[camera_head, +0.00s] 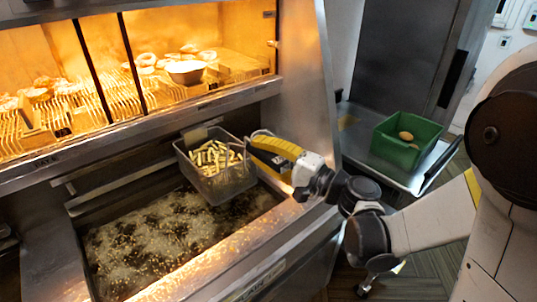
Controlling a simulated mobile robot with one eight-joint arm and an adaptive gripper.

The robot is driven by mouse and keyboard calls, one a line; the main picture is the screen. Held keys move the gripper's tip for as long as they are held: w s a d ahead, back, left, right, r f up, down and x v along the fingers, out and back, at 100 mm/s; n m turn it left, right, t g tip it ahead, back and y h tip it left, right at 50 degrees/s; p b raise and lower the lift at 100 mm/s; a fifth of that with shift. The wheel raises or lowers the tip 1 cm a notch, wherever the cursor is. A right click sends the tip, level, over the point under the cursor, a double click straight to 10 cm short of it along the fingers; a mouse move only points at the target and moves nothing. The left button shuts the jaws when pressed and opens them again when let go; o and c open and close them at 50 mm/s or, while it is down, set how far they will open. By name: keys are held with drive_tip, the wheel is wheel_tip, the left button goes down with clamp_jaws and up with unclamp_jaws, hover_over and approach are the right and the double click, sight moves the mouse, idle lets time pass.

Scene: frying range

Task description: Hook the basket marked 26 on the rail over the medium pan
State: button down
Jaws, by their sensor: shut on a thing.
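A wire basket (228,187) filled with pale cut fries is at the centre, over the right rear part of the fryer pan (70,206). The pan holds dark, bubbling oil with small pieces floating in it. A metal rail (105,184) runs along the back of the pan; I cannot tell whether the basket touches it. My gripper (262,147), with yellow fingers, comes in from the right and is shut on the basket at its right side. The basket looks roughly upright. No number on the basket can be read.
A heated, lit shelf (215,98) with food, racks and a metal bowl (186,72) overhangs behind the pan. A steel side panel (297,90) stands right behind my gripper. A green crate (432,135) sits on a metal cart (365,155) at the right.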

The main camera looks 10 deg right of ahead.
drive_tip(key=w+a+f+b, duration=0.1)
drive_tip(key=w+a+f, duration=0.1)
drive_tip(key=w+a, duration=0.2)
drive_tip(key=shift+w+a, duration=0.15)
drive_tip(key=shift+w, duration=1.05)
drive_tip(key=shift+f+b, duration=0.7)
drive_tip(key=shift+b, duration=0.05)
drive_tip(key=c, duration=1.3)
unclamp_jaws()
